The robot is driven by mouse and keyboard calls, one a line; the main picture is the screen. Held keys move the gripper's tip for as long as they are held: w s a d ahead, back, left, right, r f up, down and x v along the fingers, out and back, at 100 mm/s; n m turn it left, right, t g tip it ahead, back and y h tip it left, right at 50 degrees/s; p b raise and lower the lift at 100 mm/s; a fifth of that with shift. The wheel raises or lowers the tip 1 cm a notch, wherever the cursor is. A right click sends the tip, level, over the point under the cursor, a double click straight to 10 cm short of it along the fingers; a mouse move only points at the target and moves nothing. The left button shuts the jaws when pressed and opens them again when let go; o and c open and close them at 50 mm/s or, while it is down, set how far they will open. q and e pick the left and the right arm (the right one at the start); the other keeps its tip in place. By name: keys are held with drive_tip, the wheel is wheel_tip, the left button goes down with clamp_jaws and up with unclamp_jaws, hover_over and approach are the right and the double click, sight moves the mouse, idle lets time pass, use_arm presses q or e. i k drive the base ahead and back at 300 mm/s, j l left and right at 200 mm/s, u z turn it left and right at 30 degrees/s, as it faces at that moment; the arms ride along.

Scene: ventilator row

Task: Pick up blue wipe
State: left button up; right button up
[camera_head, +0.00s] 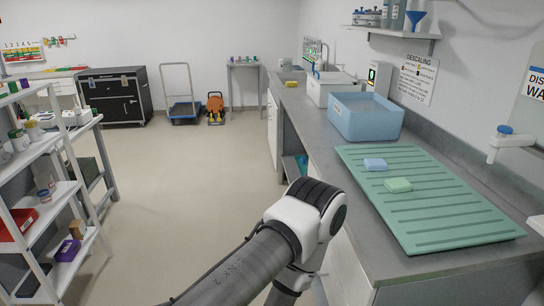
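The blue wipe (375,164) is a small light blue block. It lies on the far left part of the green ribbed mat (440,205) on the counter. A pale green wipe (398,185) lies on the same mat, a little nearer and to the right of the blue one. One of my arms shows at the bottom centre, in front of the counter edge. Neither gripper's fingers show in the view.
A blue basin (364,117) stands on the counter just behind the mat. The grey counter (360,240) has a bare strip along its front edge. A white shelf rack (45,190) stands on the left. A wall tap (512,143) juts out at right. The floor between is clear.

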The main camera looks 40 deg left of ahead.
sight(371, 164)
drive_tip(key=u, duration=4)
drive_tip(key=z, duration=3.35)
drive_tip(key=i+j+u, duration=0.15)
drive_tip(key=u, duration=0.25)
drive_tip(key=i+j+u, duration=0.1)
drive_tip(key=u, duration=0.25)
drive_tip(key=i+u, duration=0.45)
drive_tip(key=i, duration=0.15)
drive_tip(key=i+l+u, duration=0.15)
drive_tip(key=i+u, duration=0.25)
drive_tip(key=i, duration=0.2)
